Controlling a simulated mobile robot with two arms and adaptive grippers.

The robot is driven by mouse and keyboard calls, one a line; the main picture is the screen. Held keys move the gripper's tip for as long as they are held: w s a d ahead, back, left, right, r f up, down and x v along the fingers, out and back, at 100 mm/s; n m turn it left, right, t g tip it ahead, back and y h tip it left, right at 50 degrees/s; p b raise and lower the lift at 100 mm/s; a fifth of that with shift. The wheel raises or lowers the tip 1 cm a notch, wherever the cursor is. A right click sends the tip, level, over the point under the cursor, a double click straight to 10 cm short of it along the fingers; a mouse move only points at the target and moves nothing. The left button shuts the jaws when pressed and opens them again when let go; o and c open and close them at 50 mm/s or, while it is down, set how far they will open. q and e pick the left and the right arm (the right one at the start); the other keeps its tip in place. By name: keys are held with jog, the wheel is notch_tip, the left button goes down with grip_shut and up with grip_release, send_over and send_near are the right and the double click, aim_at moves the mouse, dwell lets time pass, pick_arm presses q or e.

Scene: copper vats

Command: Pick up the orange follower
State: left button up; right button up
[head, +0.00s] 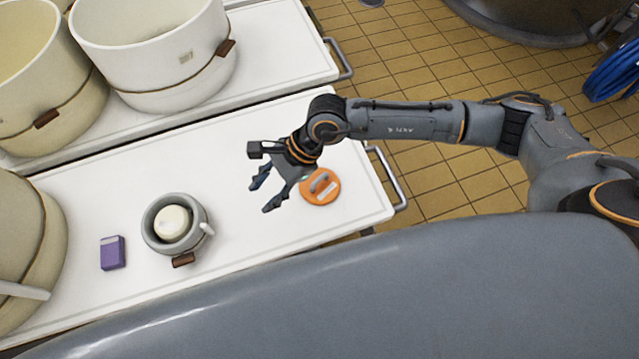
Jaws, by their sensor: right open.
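The orange follower (314,197) is a flat orange disc with a grey handle on top. It lies on the white cart top (262,222) near the right end. My right gripper (261,197) is open and empty, with its dark fingers pointing down and left. It is above the cart, just left of the follower, and the wrist partly overlaps the follower's upper left edge in the picture. I cannot tell the gripper's exact height. My left gripper is not in view.
A grey pot (150,232) with a cream round piece (172,223) inside stands left of the gripper. A purple block (112,253) lies beside it. Large cream tubs (160,60) fill the upper left. Metal handles (391,180) edge the cart's right end. Tiled floor lies beyond.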

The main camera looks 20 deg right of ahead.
jog(key=w+d+f+n+t+h, duration=0.1)
jog(key=w+d+f+n+h, duration=0.15)
jog(key=d, duration=0.45)
jog(key=w+d+f+n+t+h, duration=0.1)
jog(key=w+d+h, duration=0.25)
jog(key=d, duration=0.35)
send_over(315, 183)
notch_tip(315, 183, down, 7)
jog(key=shift+f+p, duration=0.35)
jog(key=shift+f, duration=2.65)
grip_shut()
